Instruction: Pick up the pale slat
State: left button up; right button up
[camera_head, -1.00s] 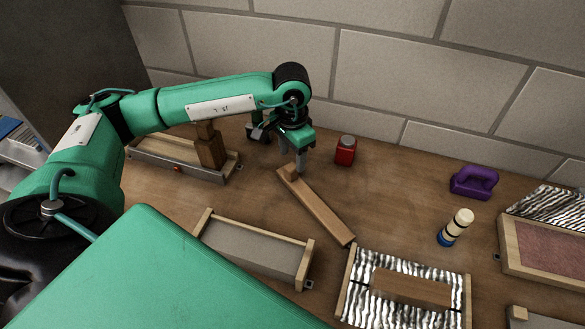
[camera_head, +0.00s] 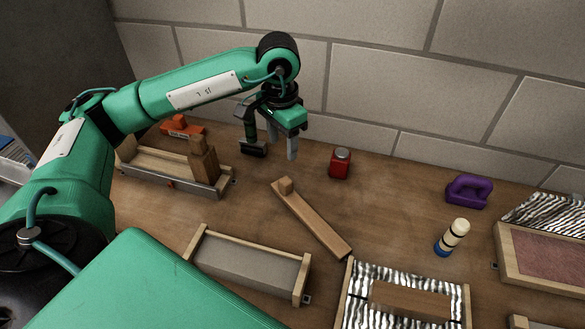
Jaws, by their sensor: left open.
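A long, light brown wooden slat (camera_head: 318,224) lies flat and slanting on the table, with a small block at its upper left end. It is the likeliest pale slat. My left gripper (camera_head: 282,145) is open and empty, fingers pointing down, above and behind the slat's block end and apart from it. A second, browner slat (camera_head: 410,300) lies across a tray lined with black-and-white striped material (camera_head: 375,274). My right gripper is not in view.
A red jar (camera_head: 340,164) stands right of my gripper. A grey-bottomed wooden tray (camera_head: 250,265) lies in front; another tray (camera_head: 152,173) stands left. A brick wall closes the back.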

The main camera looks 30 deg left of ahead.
aim_at(386, 297)
jog(key=k, duration=2)
